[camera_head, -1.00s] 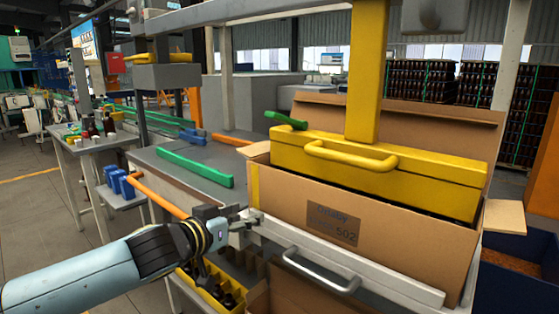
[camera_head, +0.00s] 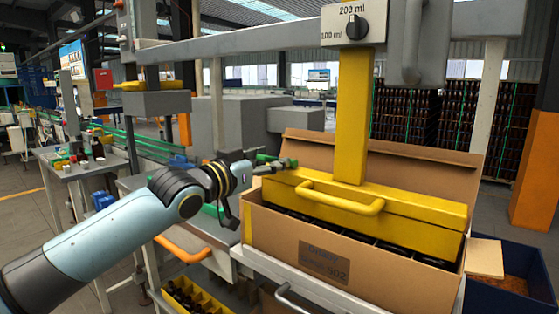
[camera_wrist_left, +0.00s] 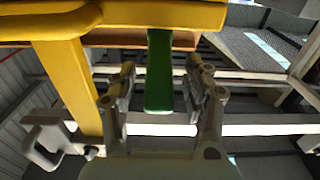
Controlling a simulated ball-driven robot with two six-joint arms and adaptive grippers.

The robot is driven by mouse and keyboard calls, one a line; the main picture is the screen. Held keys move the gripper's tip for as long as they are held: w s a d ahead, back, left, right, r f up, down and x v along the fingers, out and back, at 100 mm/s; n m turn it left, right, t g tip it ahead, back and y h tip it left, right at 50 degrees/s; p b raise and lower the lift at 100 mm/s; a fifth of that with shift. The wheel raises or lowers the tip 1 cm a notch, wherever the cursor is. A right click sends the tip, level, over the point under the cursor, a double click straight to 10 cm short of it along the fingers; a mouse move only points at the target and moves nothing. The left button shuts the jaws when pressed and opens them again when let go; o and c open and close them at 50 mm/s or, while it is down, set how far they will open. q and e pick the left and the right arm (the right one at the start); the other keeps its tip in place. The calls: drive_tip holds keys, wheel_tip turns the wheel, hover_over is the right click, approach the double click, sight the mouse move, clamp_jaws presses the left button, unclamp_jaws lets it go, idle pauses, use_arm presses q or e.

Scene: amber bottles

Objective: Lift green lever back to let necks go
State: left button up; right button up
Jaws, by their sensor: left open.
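The green lever (camera_head: 264,158) sticks out from the left end of the yellow head (camera_head: 395,222), which rests in the open cardboard box (camera_head: 325,262) over dark bottle tops. My left gripper (camera_head: 276,165) is at the lever, partly covering it. In the left wrist view the lever (camera_wrist_left: 159,75) hangs between the two open fingers of my left gripper (camera_wrist_left: 160,78), with a gap on each side. The yellow head (camera_wrist_left: 150,14) fills the top of that view. The bottle necks are mostly hidden by the head and box. My right gripper is not in view.
A yellow column (camera_head: 351,120) rises from the head to a grey beam with a volume dial (camera_head: 356,27). A blue bin (camera_head: 515,283) stands right of the box. A yellow crate of bottles (camera_head: 190,296) sits low at the left. An orange handle (camera_head: 182,250) is below my arm.

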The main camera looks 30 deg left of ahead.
use_arm(q)
drive_tip(key=shift+w+d, duration=0.2)
drive_tip(key=shift+w, duration=1.7)
clamp_jaws()
